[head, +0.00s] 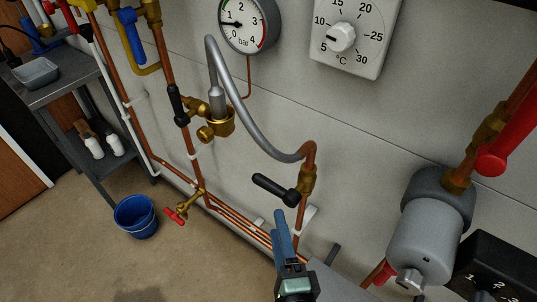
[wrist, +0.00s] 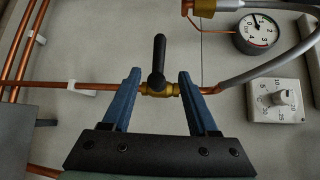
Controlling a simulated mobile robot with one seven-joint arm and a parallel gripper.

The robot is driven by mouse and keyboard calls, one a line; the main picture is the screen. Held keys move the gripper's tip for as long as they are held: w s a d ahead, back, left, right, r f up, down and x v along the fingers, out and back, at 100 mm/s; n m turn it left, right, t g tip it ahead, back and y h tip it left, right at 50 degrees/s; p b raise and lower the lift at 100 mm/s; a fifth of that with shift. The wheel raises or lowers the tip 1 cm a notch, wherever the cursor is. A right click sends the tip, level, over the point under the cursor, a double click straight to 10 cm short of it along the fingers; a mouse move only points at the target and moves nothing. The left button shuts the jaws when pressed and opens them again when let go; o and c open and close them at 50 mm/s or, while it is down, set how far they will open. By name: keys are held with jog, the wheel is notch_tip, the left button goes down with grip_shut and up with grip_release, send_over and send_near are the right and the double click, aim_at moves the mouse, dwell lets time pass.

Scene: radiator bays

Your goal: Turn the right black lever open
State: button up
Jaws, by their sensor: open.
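The right black lever (head: 275,190) sits on a brass valve (head: 307,180) in a copper pipe below the grey hose. It lies crosswise to the pipe, its free end pointing left in the head view. In the wrist view the lever (wrist: 159,55) points up across the horizontal pipe. My gripper (head: 281,214) is open and empty, just below the lever in the head view. In the wrist view my gripper's (wrist: 160,73) blue fingers stand either side of the lever's hub, with a visible gap on both sides. I cannot tell the remaining depth to the lever.
Another black lever (head: 178,105) is on the left pipe. The grey hose (head: 245,120) arches above. A pressure gauge (head: 248,24) and a thermostat dial (head: 342,38) are on the wall. A grey cylinder (head: 425,245) stands at right. A blue bucket (head: 135,216) is on the floor.

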aim_at(269, 191)
jog(key=x, duration=1.2)
jog(key=shift+w+f, duration=0.1)
jog(key=shift+w, duration=0.3)
grip_shut()
dwell(1.0)
